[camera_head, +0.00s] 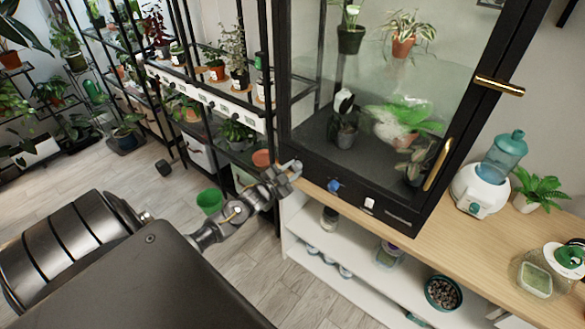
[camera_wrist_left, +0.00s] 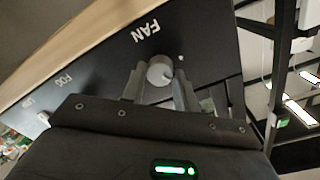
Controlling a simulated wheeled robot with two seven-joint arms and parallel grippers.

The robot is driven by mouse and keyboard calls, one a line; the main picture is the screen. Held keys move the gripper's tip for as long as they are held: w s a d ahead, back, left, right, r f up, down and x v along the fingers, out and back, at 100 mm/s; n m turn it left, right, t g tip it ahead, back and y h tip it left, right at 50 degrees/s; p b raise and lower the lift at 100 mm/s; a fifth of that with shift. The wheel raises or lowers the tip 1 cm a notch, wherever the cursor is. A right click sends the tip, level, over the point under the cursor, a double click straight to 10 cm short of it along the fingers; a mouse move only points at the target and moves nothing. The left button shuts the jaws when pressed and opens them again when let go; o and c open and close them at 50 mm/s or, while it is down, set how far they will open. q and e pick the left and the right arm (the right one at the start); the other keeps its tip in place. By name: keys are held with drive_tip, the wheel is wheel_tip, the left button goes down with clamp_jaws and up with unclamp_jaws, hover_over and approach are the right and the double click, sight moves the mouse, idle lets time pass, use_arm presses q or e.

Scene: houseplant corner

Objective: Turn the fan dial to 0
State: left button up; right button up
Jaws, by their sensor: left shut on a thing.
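The fan dial (camera_wrist_left: 159,73) is a round grey knob on the black front panel (camera_wrist_left: 205,45) of the glass plant cabinet, beside the printed word FAN. My left gripper (camera_wrist_left: 160,84) has one finger on each side of the dial and is shut on it. In the head view my left gripper (camera_head: 290,168) is at the lower left corner of the cabinet (camera_head: 300,150) and hides the dial. The dial's pointer and its numbers are too small to read. My right gripper is in neither view.
A blue knob (camera_head: 334,186) and a white switch (camera_head: 370,204) sit on the same panel, right of the gripper. The cabinet stands on a wooden bench (camera_head: 440,250) with a white humidifier (camera_head: 480,190). Plant shelves (camera_head: 215,100) stand left; open floor lies below them.

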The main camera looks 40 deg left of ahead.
use_arm(q)
drive_tip(key=n+p, duration=0.1)
drive_tip(key=n, duration=0.4)
drive_tip(key=shift+n+p, duration=0.45)
drive_tip(key=shift+n, duration=1.95)
drive_tip(key=o, duration=1)
drive_tip(key=shift+c, duration=0.2)
drive_tip(key=s+b, duration=0.1)
drive_tip(key=s, duration=0.9)
drive_tip(key=shift+s+a, duration=0.15)
drive_tip(key=shift+s, duration=0.25)
